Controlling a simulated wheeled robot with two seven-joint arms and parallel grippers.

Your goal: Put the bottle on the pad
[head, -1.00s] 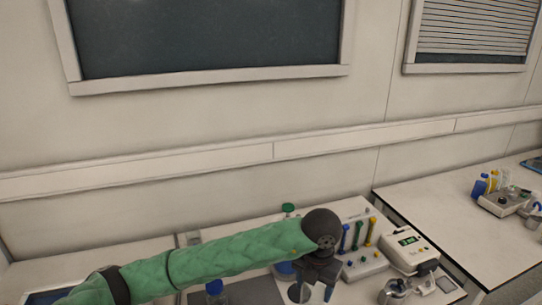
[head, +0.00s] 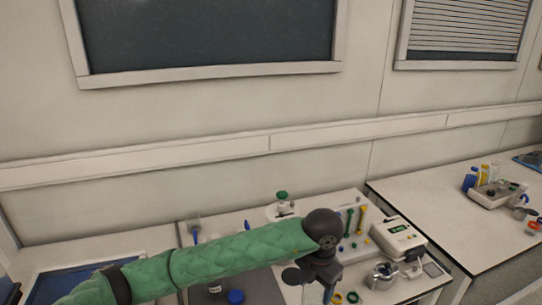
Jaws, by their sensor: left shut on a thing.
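My left gripper (head: 319,288) points down at the bottom of the head view, right of the dark grey pad (head: 262,285). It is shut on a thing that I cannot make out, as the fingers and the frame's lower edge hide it. A bottle with a pale label (head: 215,288) stands at the pad's left, partly under my green arm, with a blue cap (head: 236,297) beside it. A green-capped bottle (head: 282,197) stands at the back of the bench. My right gripper is not in view.
A white instrument with a display (head: 398,234) and a rack with green and yellow pieces (head: 356,240) stand right of my gripper. A shiny metal vessel (head: 383,276) and several small rings (head: 345,297) are near the front. A second bench (head: 420,195) stands to the right.

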